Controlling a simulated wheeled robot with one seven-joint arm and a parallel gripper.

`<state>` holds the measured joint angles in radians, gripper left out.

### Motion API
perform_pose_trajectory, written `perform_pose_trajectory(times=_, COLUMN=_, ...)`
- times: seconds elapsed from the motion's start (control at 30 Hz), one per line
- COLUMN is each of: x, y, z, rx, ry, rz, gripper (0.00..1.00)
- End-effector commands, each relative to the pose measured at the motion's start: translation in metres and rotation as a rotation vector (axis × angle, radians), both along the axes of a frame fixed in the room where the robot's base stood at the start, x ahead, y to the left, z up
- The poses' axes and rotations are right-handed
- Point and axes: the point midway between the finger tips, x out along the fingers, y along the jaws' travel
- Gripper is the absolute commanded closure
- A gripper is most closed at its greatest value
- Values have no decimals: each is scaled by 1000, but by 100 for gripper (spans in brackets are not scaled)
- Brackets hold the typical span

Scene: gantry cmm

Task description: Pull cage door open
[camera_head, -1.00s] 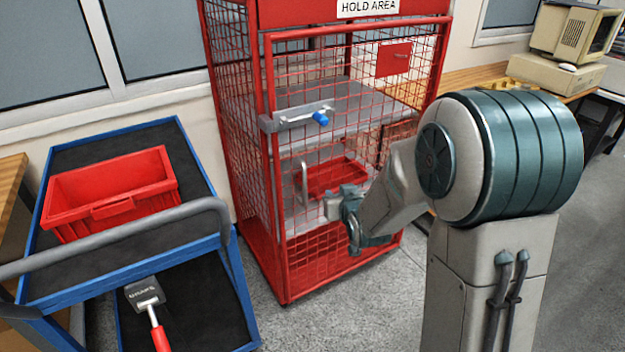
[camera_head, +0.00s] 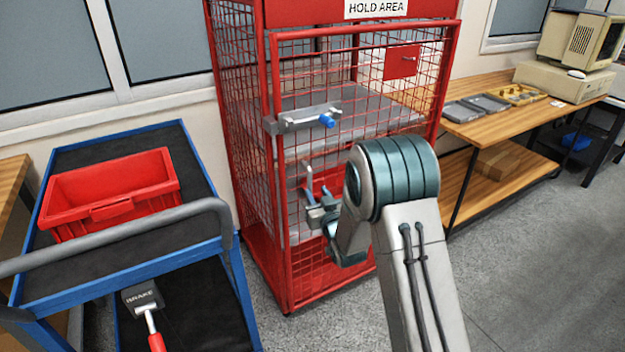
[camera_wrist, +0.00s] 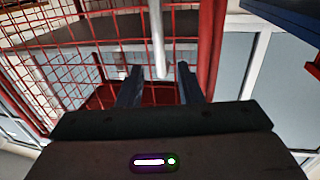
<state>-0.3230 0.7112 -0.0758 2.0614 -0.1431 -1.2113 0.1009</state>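The cage door (camera_head: 372,80) is a red mesh panel on the front of the red cage and looks closed. A grey latch bar with a blue knob (camera_head: 326,120) lies across its left side. Below it is an upright grey handle (camera_head: 308,178), its lower part hidden by my gripper. My gripper (camera_head: 313,204) is at the handle's lower end, with its fingers apart. In the wrist view, the handle (camera_wrist: 157,40) ends between the two dark fingertips of my gripper (camera_wrist: 159,72), with gaps on both sides. I cannot see contact.
A blue cart (camera_head: 90,290) with a red bin (camera_head: 112,195) stands left of the cage; its grey push rail curves close to the cage. A wooden bench (camera_head: 480,128) stands at the right. Grey floor (camera_head: 530,260) is clear at the right front.

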Motion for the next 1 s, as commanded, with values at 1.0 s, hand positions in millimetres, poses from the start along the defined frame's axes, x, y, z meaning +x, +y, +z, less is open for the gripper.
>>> perform_pose_trajectory(times=1.0, x=72, y=29, z=0, rx=-1, ry=1, rz=-2, gripper=89)
